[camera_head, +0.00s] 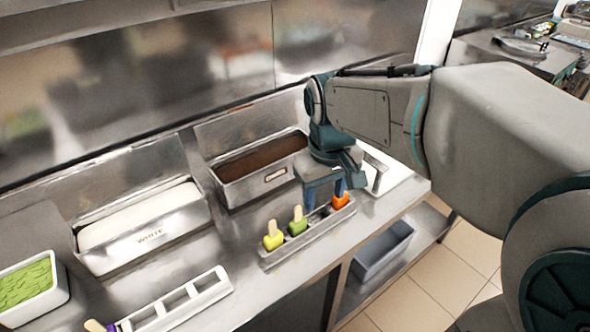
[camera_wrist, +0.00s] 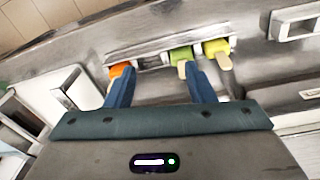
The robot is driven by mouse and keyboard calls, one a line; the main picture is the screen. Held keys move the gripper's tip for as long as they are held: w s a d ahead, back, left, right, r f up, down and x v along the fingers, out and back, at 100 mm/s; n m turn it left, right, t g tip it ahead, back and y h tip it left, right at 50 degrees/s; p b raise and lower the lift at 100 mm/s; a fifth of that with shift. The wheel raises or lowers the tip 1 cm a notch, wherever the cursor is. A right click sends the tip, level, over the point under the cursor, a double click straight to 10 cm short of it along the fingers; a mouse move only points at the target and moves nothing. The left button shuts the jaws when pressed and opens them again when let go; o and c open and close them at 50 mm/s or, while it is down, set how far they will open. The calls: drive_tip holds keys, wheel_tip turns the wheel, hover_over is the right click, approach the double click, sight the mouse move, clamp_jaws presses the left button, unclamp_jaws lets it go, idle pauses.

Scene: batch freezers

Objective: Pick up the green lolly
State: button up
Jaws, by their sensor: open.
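The green lolly (camera_head: 297,226) stands in a metal holder (camera_head: 312,232) between a yellow lolly (camera_head: 273,240) on its left and an orange lolly (camera_head: 340,200) on its right, stick upward. My gripper (camera_head: 326,195) is open and empty, above the holder on the orange lolly's side. In the wrist view the green lolly (camera_wrist: 181,56) is beyond the fingertips, close to the right finger. The orange lolly (camera_wrist: 121,72) is by the left finger, and the yellow lolly (camera_wrist: 217,50) is right of the fingers.
Behind the holder stand a tub of brown contents (camera_head: 262,157) and a tub marked WHITE (camera_head: 140,227). A green-filled tub (camera_head: 27,287) and a light slotted holder (camera_head: 176,302) are at the left. A grey bin (camera_head: 383,250) sits on the lower shelf.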

drive_tip(key=w+a+r+n+p, duration=0.2)
drive_tip(key=w+a+r, duration=0.1)
drive_tip(key=a, duration=0.1)
drive_tip(key=g, duration=0.1)
hover_over(298, 220)
drive_tip(key=f, duration=0.8)
drive_tip(key=shift+w+d+f, duration=0.1)
drive_tip(key=shift+w+f, duration=0.1)
drive_tip(key=shift+w, duration=0.1)
drive_tip(key=shift+s+f+p, duration=0.1)
drive_tip(key=shift+f+p, duration=0.6)
drive_tip(key=shift+f, duration=2)
drive_tip(key=c, duration=0.7)
